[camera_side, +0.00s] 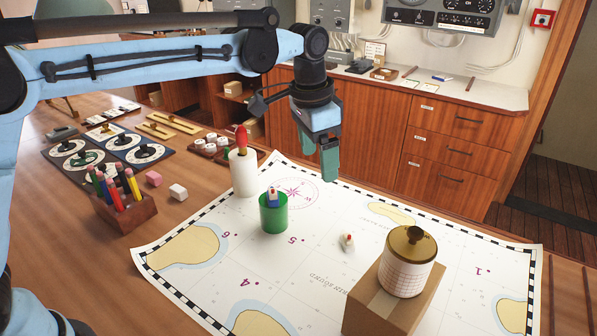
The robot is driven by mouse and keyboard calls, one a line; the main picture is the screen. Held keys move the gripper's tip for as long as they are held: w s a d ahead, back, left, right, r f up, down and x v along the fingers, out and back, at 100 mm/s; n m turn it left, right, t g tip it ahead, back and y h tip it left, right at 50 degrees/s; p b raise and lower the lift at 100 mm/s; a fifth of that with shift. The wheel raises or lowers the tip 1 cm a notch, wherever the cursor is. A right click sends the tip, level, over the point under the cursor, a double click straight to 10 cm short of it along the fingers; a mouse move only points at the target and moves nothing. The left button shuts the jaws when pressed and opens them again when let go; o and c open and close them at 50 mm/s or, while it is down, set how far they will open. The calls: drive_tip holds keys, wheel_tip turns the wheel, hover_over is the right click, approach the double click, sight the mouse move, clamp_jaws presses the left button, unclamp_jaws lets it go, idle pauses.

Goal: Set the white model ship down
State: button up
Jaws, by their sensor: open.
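A small white piece with a reddish top (347,242), which looks like the white model ship, rests on the sea chart (330,275), right of the number 5. Its finer shape is too small to tell. My gripper (330,165) is open and empty, with green fingers pointing down. It hangs in the air above and behind the small white piece, clear of everything.
A cardboard box (388,303) bears a white drum with a brass lid (408,270) at the front right. A wooden holder of pencils (125,210), small blocks (178,192) and dial panels (130,145) lie left. The chart's middle is mostly clear.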

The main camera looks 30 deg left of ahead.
drive_tip(key=s+a+r+n+t, duration=0.2)
drive_tip(key=s+a+n+t, duration=0.1)
drive_tip(key=s+a, duration=0.6)
drive_tip(key=s+a+f+n+t, duration=0.2)
drive_tip(key=s+a+f, duration=0.4)
drive_tip(key=s, duration=0.4)
drive_tip(key=shift+s+a+n+t, duration=0.15)
drive_tip(key=shift+a+n+t, duration=0.15)
drive_tip(key=shift+n, duration=0.6)
